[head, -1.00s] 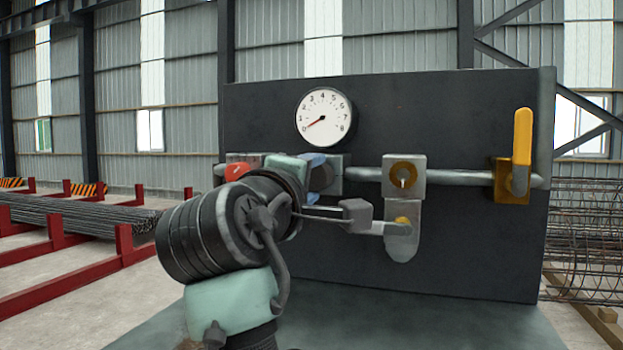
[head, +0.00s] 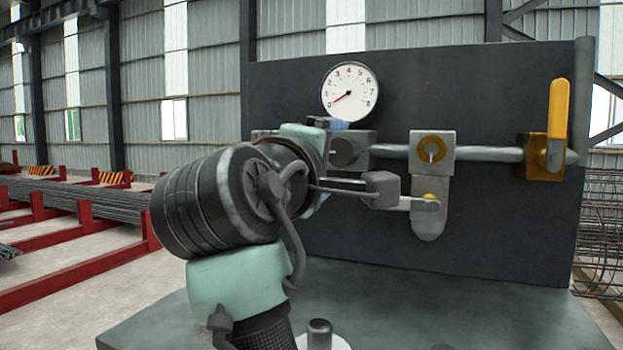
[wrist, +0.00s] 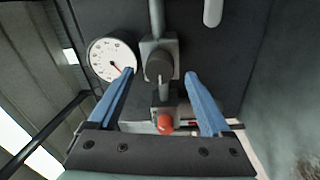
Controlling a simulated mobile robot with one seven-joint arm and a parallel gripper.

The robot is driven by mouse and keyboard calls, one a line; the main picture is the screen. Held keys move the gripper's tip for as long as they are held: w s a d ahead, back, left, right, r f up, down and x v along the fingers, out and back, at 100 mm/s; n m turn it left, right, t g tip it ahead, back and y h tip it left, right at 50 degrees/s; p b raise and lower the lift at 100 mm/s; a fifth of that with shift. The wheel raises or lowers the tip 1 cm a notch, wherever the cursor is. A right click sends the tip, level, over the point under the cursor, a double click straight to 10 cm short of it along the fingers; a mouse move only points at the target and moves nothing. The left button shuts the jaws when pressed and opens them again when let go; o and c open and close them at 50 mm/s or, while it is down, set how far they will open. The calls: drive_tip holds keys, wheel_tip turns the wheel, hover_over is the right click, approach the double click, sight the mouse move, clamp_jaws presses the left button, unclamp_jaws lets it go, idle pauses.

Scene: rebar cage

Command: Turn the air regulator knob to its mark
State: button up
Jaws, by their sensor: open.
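The regulator knob is a dark round knob (head: 344,152) on a grey block on the panel's pipe, below the white gauge (head: 349,91). The gauge's red needle points low, to the lower left. In the wrist view the knob (wrist: 158,66) shows between the two blue fingertips of my gripper (wrist: 159,75), with space on both sides. My gripper is open and holds nothing. In the head view my wrist hides most of the fingers; bits of blue show above and below the knob. I cannot make out the mark.
To the right on the panel (head: 480,230) are a grey block with a brass ring (head: 432,149) and a yellow-handled valve (head: 558,110). A red part (wrist: 165,124) lies near the knob in the wrist view. A short metal cylinder (head: 319,332) stands on the bench in front.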

drive_tip(key=b+v, duration=0.4)
drive_tip(key=v, duration=0.6)
drive_tip(key=shift+b, duration=0.35)
